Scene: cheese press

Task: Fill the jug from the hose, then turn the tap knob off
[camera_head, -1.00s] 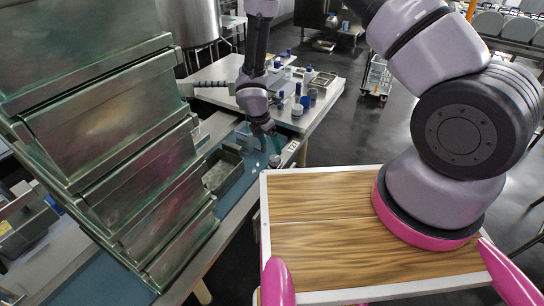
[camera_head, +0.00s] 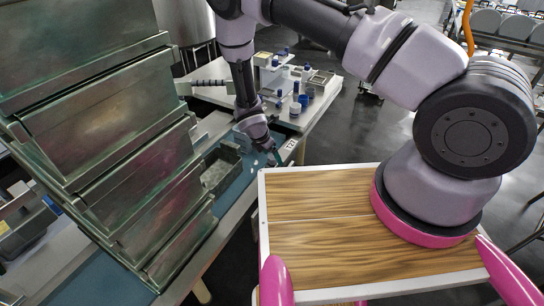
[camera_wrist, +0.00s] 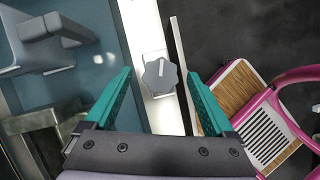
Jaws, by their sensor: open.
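A grey lobed knob (camera_wrist: 160,76) with a white pointer line sits on a pale strip along the counter edge in the wrist view. My gripper (camera_wrist: 160,82) is open, with its teal fingers apart on either side of the knob in the picture; I cannot tell whether they are level with it. In the head view my gripper (camera_head: 273,157) is at the counter's right edge. A blue-grey vessel with a handle (camera_wrist: 48,42), apparently the jug, stands on the blue surface at upper left in the wrist view. Its contents are not visible. I cannot make out the hose.
A dark metal tray (camera_head: 220,174) lies on the blue counter (camera_head: 232,192), left of my gripper. Large stacked metal panels (camera_head: 110,130) fill the left side. A white table (camera_head: 318,108) with bottles and small containers stands behind.

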